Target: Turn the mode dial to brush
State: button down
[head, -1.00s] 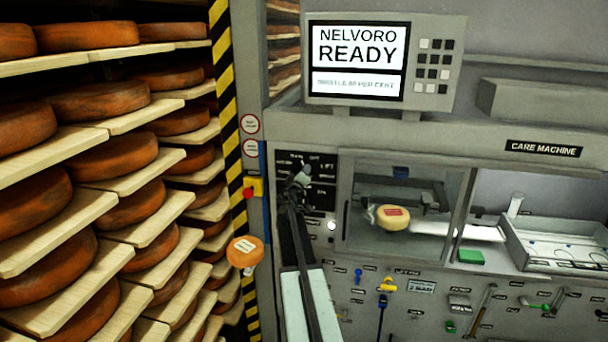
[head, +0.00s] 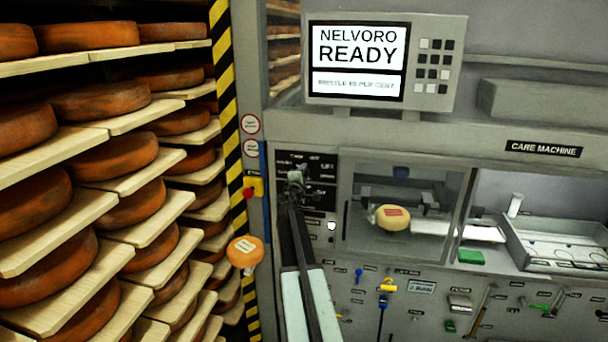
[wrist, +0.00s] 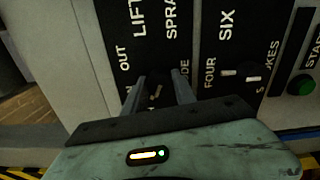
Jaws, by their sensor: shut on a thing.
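The dark control panel (head: 321,172) is on the care machine's left part. My gripper (head: 297,180) is at this panel, and my arm hides much of it. In the wrist view my gripper (wrist: 162,82) has its two fingers on either side of the small dark mode dial (wrist: 156,92) and is shut on it. Labels LIFT, SPRAY and OUT show around it, with "DE" of a partly hidden word to its right. The brush label is not readable, and the dial's pointing direction cannot be told.
A second dial (wrist: 252,76) with FOUR and SIX and a green button (wrist: 302,85) sit to the right. The screen (head: 357,58) reads NELVORO READY. A pale cheese wheel (head: 392,217) lies behind the window. Cheese shelves (head: 120,228) fill the left.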

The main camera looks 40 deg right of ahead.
jog(key=shift+n, duration=0.3)
dwell(0.4)
jog(key=c, duration=1)
grip_release()
jog(key=shift+a, duration=0.1)
jog(key=v, duration=0.7)
jog(key=shift+s+a, duration=0.2)
jog(key=shift+a, duration=0.1)
